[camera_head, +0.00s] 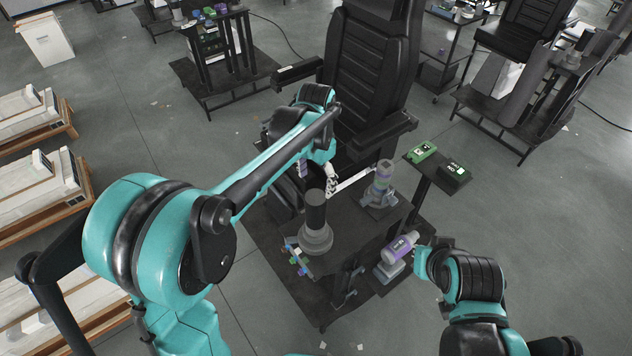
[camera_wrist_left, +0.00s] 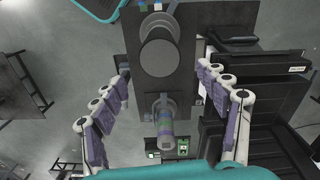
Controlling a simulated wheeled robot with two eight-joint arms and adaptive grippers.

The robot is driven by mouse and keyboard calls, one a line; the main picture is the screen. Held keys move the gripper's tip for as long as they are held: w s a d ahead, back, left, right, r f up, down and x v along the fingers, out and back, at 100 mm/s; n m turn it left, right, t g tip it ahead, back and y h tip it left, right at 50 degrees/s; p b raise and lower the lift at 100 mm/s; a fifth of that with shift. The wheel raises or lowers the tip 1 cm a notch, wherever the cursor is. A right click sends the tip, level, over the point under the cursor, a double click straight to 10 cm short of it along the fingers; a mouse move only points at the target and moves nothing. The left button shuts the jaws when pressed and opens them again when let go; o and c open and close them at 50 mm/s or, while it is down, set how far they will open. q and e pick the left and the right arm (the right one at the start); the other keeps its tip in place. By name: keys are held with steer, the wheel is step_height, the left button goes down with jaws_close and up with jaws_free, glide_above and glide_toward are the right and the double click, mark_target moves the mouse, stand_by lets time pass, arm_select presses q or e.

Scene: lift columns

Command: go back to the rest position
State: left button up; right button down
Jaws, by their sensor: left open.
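My left gripper (camera_head: 317,178) hangs from the left arm above the dark platform, in front of the black seat. In the left wrist view the left gripper (camera_wrist_left: 163,82) is wide open, its purple-padded fingers apart on either side. A thick dark column (camera_head: 316,215) with a grey round base stands below; it also shows in the wrist view (camera_wrist_left: 160,52). A slimmer grey-purple column (camera_head: 383,180) stands to its right, seen too in the wrist view (camera_wrist_left: 165,128). Neither column appears gripped. My right gripper (camera_head: 424,262) is at lower right, its jaws unclear beside a purple-grey piece (camera_head: 400,246).
A black seat (camera_head: 370,75) rises behind the dark platform (camera_head: 275,250). Green and black boxes (camera_head: 440,160) sit on a stand at right. Pallets with pale blocks (camera_head: 45,190) are at left. Other workstations stand at the back, with open grey floor between.

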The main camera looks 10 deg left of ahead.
stand_by(0.3)
arm_select(q)
steer(key=s+a+f+n+t+b, duration=0.3)
steer(key=s+a+f+b, duration=0.2)
steer(key=s+f+b, duration=0.3)
steer(key=s+a+f+n+t+b, duration=0.4)
steer(key=s+f+b, duration=0.4)
steer(key=s+b, duration=0.2)
steer(key=shift+s+a+f+n+b, duration=0.2)
steer(key=shift+s+a+n+b, duration=0.15)
steer(key=shift+a, duration=0.55)
